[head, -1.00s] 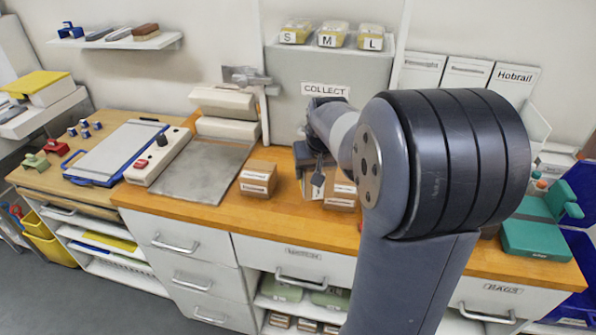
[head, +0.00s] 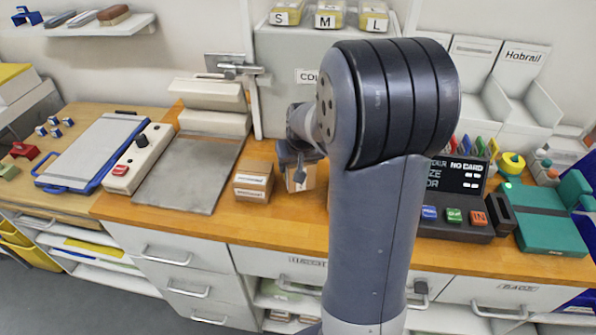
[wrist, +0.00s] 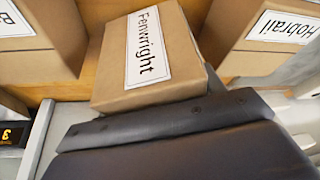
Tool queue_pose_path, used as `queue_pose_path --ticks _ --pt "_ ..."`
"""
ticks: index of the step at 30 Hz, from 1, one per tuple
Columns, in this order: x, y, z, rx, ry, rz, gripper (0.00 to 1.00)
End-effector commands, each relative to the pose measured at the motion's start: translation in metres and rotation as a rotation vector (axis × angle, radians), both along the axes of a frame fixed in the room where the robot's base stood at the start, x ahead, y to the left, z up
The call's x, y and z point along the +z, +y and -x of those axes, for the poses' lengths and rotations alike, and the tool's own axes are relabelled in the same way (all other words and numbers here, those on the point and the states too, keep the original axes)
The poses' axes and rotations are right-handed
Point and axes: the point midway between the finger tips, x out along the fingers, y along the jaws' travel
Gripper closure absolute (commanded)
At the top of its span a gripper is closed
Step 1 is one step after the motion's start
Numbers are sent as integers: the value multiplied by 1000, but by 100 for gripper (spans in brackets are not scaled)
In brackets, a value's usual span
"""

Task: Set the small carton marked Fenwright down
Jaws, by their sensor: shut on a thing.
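The small brown carton marked Fenwright (wrist: 146,52) shows in the wrist view, its white label facing the camera. It sits against the dark edge of my gripper (wrist: 160,122), which is shut on it. In the head view my gripper (head: 299,168) is low over the wooden counter, with part of a brown carton (head: 307,181) at it. My arm hides much of this spot. I cannot tell whether the held carton touches the counter.
In the wrist view a Hobrail carton (wrist: 262,42) is close on the right and another carton (wrist: 40,45) on the left. In the head view a carton (head: 253,181) stands left of my gripper. A dark card terminal (head: 455,200) is to the right; a grey plate (head: 188,175) lies left.

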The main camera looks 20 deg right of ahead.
Motion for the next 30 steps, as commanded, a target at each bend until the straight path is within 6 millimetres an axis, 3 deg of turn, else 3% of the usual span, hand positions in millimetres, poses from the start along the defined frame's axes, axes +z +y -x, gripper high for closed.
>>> queue_pose_path --ticks 6,17,18,26,30 --pt "-28 0 0 0 2 0 70" --pt "-33 0 0 0 1 0 70" --pt "-33 0 0 0 2 0 36" --pt "-32 0 1 0 2 0 15" --pt "-32 0 0 0 2 0 15"
